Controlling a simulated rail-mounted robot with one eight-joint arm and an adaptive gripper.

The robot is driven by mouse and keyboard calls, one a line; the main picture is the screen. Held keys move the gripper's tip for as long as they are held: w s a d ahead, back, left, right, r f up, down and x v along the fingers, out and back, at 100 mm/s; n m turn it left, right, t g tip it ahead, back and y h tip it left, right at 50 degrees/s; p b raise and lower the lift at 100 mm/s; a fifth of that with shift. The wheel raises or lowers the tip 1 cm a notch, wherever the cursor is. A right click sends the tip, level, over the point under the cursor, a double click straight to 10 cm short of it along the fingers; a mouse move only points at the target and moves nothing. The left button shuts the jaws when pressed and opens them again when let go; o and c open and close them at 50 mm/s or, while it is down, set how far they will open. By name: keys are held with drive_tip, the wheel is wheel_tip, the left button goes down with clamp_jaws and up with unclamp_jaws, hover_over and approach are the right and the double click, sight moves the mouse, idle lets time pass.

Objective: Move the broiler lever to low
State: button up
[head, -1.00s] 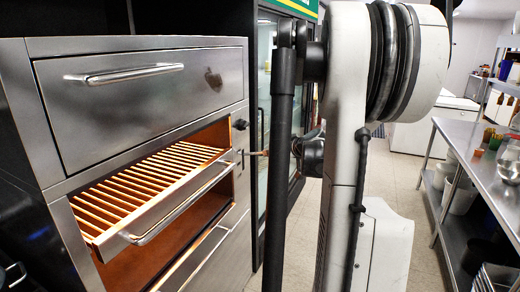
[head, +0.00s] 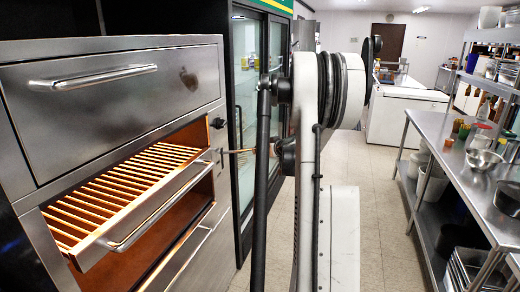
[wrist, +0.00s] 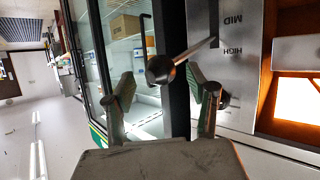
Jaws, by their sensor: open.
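The broiler lever (wrist: 160,70) is a thin metal rod with a dark round knob, sticking out from the steel broiler front. In the wrist view its base meets the panel beside the upside-down labels MID and HIGH, nearer HIGH. A LOW label is not visible. In the head view the lever (head: 238,151) shows at the right of the broiler, its outer end hidden behind my arm. My gripper (wrist: 158,90) is open, one finger on each side of the knob in the picture. I cannot tell whether the knob lies between the fingers in depth.
The broiler (head: 110,86) has a pulled-out grill rack with a handle (head: 170,212) left of my arm. A glass-door fridge (head: 262,75) stands behind the lever. A steel shelf table (head: 440,160) with bowls stands at the right. The floor between is clear.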

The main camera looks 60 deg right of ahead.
drive_tip(key=shift+x, duration=1.75)
drive_tip(key=shift+c, duration=0.2)
clamp_jaws()
